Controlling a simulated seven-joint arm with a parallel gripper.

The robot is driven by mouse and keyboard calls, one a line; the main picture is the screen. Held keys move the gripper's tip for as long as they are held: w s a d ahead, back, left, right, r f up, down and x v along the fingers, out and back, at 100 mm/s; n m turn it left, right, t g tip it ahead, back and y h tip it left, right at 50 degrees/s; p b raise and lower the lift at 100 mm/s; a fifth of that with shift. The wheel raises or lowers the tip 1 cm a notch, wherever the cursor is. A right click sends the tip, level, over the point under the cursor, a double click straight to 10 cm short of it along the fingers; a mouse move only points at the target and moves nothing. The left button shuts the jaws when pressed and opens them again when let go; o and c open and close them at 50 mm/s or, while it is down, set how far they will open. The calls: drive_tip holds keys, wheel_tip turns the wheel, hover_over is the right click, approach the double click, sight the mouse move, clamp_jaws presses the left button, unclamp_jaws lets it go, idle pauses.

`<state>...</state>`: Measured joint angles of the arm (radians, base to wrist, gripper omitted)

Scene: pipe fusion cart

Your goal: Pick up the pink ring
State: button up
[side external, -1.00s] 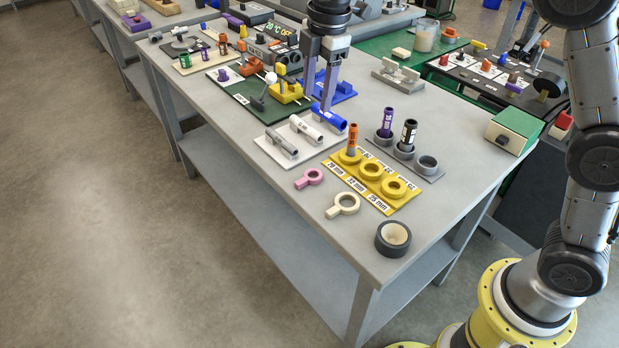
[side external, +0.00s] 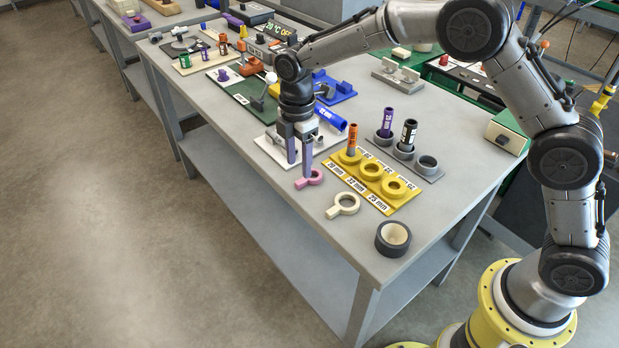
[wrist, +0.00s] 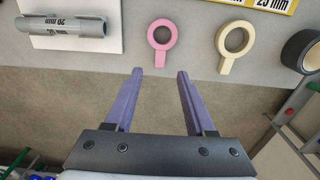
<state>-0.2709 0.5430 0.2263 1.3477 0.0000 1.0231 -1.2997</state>
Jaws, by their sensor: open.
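The pink ring (side external: 311,179), a flat loop with a short handle tab, lies on the grey bench near its front edge. It also shows in the wrist view (wrist: 161,34), ahead of my fingertips, with its tab pointing back toward me. I cannot tell exactly how high the fingertips are above the bench.
A cream ring (side external: 343,206) lies to the right of the pink ring. A yellow plate (side external: 405,205) with ring holders and a black tape roll (side external: 393,238) lie farther right. A white board with a grey pipe (wrist: 66,27) is at left. The bench edge is close.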

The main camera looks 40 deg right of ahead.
sight(300, 182)
wheel_tip(300, 182, down, 5)
drive_tip(key=shift+f, duration=0.1)
idle(0.3)
clamp_jaws()
